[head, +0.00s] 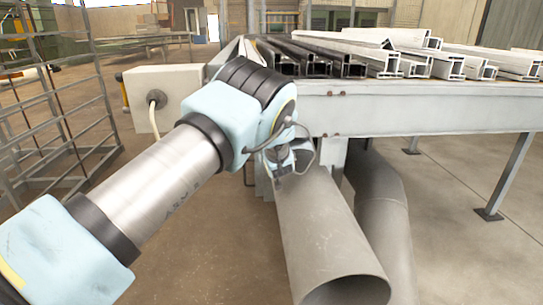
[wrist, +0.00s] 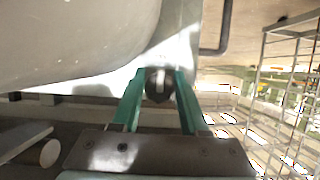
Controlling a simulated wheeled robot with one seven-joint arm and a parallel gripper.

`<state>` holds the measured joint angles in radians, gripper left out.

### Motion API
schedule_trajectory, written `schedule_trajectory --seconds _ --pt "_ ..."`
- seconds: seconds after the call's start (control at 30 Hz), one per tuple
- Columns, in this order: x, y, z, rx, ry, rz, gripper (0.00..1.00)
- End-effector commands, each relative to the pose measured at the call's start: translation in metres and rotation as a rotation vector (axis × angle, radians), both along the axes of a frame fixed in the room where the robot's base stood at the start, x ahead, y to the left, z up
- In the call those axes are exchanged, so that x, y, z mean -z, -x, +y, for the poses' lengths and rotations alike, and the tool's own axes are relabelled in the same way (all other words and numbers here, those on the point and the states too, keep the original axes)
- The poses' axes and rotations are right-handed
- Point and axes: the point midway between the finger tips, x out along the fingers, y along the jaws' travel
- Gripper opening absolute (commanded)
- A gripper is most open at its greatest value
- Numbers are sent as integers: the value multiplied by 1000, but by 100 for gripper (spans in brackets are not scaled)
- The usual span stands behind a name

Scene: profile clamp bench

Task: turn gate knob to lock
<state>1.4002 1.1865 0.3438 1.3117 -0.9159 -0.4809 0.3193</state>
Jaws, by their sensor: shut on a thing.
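The gate knob (wrist: 158,91) is a dark round knob with a pale mark on its face, in the middle of the wrist view. My gripper (wrist: 157,76) has two green fingers, one on each side of the knob, and is shut on it. The knob sits close to a pale panel behind it. The pale mark looks roughly upright in the wrist view. In the head view my arm reaches to the end of the bench, and its wrist and the large grey pipe hide the knob and fingertips.
A long bench (head: 450,112) carries several dark and white profiles (head: 345,52). A large grey pipe (head: 325,235) lies close beside my wrist, with another behind it. A pale box (head: 180,92) stands left of the bench end. A wire cage (head: 50,120) is at the left.

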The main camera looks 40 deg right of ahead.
Motion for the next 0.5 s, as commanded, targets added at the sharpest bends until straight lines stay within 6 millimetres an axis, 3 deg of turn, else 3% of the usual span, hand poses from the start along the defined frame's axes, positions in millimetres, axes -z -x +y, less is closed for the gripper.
schedule_trajectory --seconds 0.23,0.27,0.5 --pt "-1 -1 0 0 1 -2 0" --pt "-1 -1 0 0 1 -2 46" --pt "0 0 0 0 1 0 71"
